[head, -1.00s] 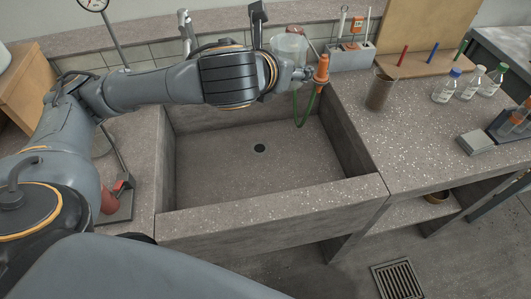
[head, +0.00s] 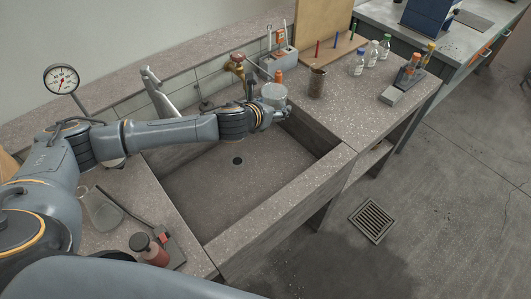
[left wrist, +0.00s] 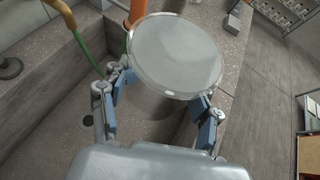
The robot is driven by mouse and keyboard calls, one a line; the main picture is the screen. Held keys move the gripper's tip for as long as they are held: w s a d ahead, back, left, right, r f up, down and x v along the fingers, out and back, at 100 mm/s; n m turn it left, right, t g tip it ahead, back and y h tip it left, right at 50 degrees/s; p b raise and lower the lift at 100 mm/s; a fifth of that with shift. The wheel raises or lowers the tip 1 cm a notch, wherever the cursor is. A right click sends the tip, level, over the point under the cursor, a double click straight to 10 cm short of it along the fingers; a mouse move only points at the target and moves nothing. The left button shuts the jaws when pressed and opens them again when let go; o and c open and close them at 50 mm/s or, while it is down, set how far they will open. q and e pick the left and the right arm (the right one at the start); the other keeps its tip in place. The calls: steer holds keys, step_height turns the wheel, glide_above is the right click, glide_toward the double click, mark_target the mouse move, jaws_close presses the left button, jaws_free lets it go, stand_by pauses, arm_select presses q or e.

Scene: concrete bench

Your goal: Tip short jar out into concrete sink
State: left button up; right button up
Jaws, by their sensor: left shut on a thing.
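My left gripper (head: 272,104) is shut around the short jar (head: 275,93), a pale, greyish round vessel. In the left wrist view the jar (left wrist: 175,55) sits between the two blue-padded fingers, its round top facing the camera; I cannot tell whether it holds anything. In the head view it looks roughly upright, near the sink's back right corner. The concrete sink (head: 215,205) is a wide grey basin with a dark drain (head: 238,161). My left arm reaches across its back part. My right gripper is not in view.
An orange-handled tool (head: 279,75) stands just behind the jar. A brass tap (head: 236,64) is at the sink's back. A brown-filled beaker (head: 317,83) and capped bottles (head: 372,53) stand on the right bench.

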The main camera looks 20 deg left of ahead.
arm_select(q)
steer(key=s+d+f+m+g+h+p, duration=0.1)
steer(key=s+f+m+h+p, duration=0.1)
steer(key=s+f, duration=0.45)
steer(key=s+f+m+g+h+p, duration=0.15)
steer(key=s+f, duration=0.25)
steer(key=f, duration=0.5)
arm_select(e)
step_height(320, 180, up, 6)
arm_select(q)
steer(key=shift+w+a+r+n+g+h+b, duration=0.1)
steer(key=shift+w+a+n+h+b, duration=0.45)
steer(key=shift+b, duration=0.8)
steer(key=shift+w+a+r+n+g+h+b, duration=0.1)
steer(key=shift+w+a+n+h+b, duration=0.2)
steer(key=shift+a+n+h+b, duration=0.6)
steer(key=shift+w+a+r+n+g+h+b, duration=0.1)
steer(key=shift+w+a+n+h+b, duration=0.25)
steer(key=shift+h+b, duration=0.95)
arm_select(e)
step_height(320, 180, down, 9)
steer(key=shift+b, duration=0.45)
